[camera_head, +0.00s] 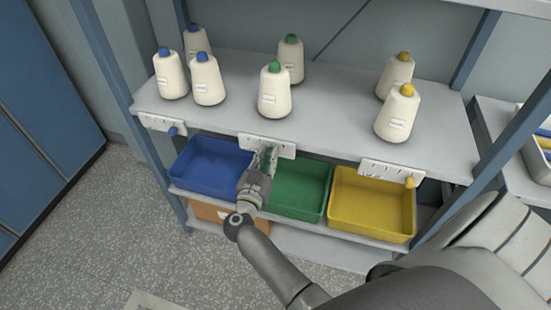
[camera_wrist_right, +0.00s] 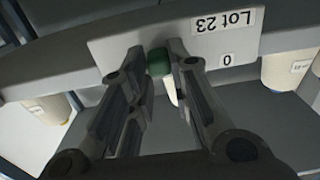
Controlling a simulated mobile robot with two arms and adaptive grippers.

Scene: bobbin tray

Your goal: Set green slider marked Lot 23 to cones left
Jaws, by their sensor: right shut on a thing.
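The green slider (camera_wrist_right: 157,62) sits on a white plate (camera_wrist_right: 112,50) that reads "Lot 23" upside down in the right wrist view. A "0" shows to the right of the slider there; other marks are hidden. My right gripper (camera_wrist_right: 160,72) is shut on the green slider, a finger on each side. In the head view the plate (camera_head: 284,147) is on the shelf's front edge and my right gripper (camera_head: 267,156) covers part of it. Two green-topped cones, a front one (camera_head: 274,92) and a back one (camera_head: 290,60), stand on the shelf above. My left gripper is not in view.
Blue (camera_head: 207,163), green (camera_head: 312,186) and yellow (camera_head: 372,205) bins sit below the shelf (camera_head: 330,125). A blue slider (camera_head: 173,131) and a yellow slider (camera_head: 409,182) are on plates either side. Blue-topped and yellow-topped cones stand above. A shelf post (camera_head: 101,48) rises at left.

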